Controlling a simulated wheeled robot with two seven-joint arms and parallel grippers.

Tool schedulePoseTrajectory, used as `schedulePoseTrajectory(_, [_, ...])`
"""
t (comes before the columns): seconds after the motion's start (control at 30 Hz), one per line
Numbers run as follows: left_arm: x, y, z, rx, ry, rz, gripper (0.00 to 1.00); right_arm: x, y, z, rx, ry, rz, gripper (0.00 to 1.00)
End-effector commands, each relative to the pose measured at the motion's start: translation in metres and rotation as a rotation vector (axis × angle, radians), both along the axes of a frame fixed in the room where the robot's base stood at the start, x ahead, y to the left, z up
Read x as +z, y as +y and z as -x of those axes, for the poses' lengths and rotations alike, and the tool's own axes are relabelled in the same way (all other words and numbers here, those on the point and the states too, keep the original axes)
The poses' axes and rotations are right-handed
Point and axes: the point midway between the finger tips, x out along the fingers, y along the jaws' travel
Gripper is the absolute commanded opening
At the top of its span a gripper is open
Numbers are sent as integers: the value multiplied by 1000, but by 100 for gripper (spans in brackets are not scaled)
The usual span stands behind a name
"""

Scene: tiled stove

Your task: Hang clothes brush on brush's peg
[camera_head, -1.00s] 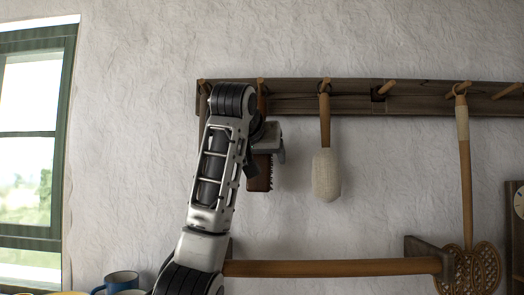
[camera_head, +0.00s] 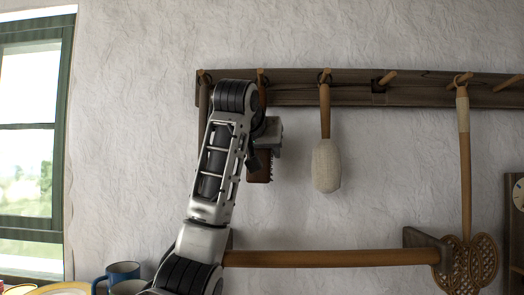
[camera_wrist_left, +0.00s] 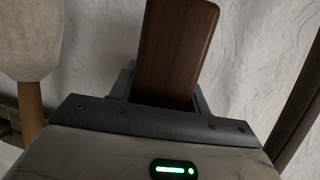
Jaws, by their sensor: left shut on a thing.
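The clothes brush (camera_head: 260,172) is brown wood with dark bristles along one side. It hangs upright against the wall below the second peg (camera_head: 261,74) from the left. My left gripper (camera_head: 268,138) is shut on it, and the wrist view shows its wooden body (camera_wrist_left: 177,50) between the jaws. My left arm and gripper hide much of its middle. A strip of its upper part shows just under the peg. I cannot tell whether its loop is around the peg. My right gripper is not in view.
The dark peg rail (camera_head: 425,92) runs along the wall. A pale-headed brush (camera_head: 326,165) hangs close on the right. A carpet beater (camera_head: 465,180) hangs further right. A wooden bar (camera_head: 330,258) crosses below. A blue mug (camera_head: 122,271) stands lower left. The fourth peg (camera_head: 388,77) is bare.

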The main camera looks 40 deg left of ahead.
Motion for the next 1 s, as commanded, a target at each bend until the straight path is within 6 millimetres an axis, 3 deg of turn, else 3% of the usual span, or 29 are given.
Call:
schedulePoseTrajectory(0.1, [1, 0, 0, 0, -1, 0, 21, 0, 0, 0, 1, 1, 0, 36])
schedulePoseTrajectory(0.13, [1, 0, 0, 0, -1, 0, 53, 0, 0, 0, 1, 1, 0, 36])
schedulePoseTrajectory(0.2, [1, 0, 0, 0, -1, 0, 72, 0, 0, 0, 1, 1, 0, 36])
schedulePoseTrajectory(0.57, [2, -2, 3, -1, -2, -1, 72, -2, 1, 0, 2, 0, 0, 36])
schedulePoseTrajectory(0.87, [21, -27, 48, -2, -8, -2, 72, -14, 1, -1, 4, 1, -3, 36])
schedulePoseTrajectory(0.9, [18, -27, 48, -2, -5, -7, 72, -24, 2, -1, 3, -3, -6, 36])
schedulePoseTrajectory(1.0, [22, -32, 54, -5, -5, -11, 72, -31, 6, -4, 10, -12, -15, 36])
